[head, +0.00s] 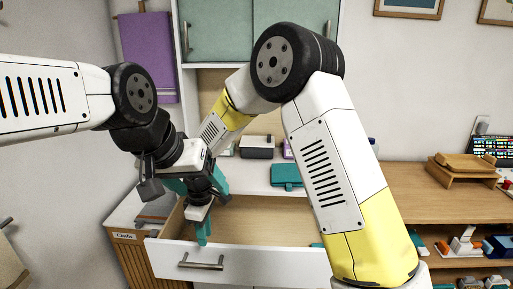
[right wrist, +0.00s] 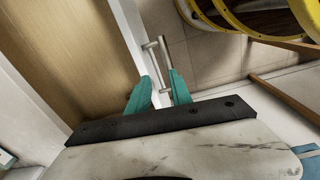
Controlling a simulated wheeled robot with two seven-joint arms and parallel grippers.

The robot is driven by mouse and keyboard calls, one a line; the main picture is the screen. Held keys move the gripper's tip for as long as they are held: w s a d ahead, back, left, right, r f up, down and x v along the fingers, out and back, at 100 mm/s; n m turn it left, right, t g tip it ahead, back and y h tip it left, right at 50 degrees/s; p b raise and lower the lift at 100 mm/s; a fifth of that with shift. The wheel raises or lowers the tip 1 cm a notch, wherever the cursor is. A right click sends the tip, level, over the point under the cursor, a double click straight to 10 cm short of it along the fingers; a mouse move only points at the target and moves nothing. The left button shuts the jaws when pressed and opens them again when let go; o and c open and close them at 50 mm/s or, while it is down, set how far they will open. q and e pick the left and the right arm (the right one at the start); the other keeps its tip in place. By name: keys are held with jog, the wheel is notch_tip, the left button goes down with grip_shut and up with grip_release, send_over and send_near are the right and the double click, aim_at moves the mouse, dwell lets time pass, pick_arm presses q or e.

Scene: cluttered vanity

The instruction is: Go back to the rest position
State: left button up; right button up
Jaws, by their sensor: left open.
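My left gripper (head: 198,183) is the higher one in the head view, hanging above the open drawer (head: 265,222). Its teal fingers are apart and I see nothing between them. My right gripper (head: 203,230) hangs just below it, partly hidden behind it, with teal fingers pointing down near the drawer front. In the right wrist view its two fingers (right wrist: 160,92) stand apart with a gap between them. The metal drawer handle (right wrist: 157,66) shows just past the fingertips; it also shows in the head view (head: 201,262). I see nothing held.
The drawer stands pulled out, its wooden inside mostly bare. A teal case (head: 286,176) and a dark box (head: 257,147) sit on the surface behind it. A wooden stand (head: 464,169) is on the desk (head: 415,192) at right. A yellow ring-shaped object (right wrist: 240,22) is near the floor.

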jog(key=d+r+m+t+y, duration=0.15)
jog(key=d+r+m, duration=0.55)
jog(key=d+r, duration=1.05)
jog(key=s+d+r+m+t, duration=0.2)
jog(key=s+d+r+m, duration=0.1)
jog(key=s+d, duration=0.3)
jog(key=s+d+r+m+t, duration=0.2)
jog(key=s+d+r+m, duration=0.2)
jog(key=d, duration=0.5)
jog(key=shift+s+d+r+m, duration=0.25)
jog(key=shift+s+d+m, duration=0.1)
jog(key=shift+s+m, duration=0.8)
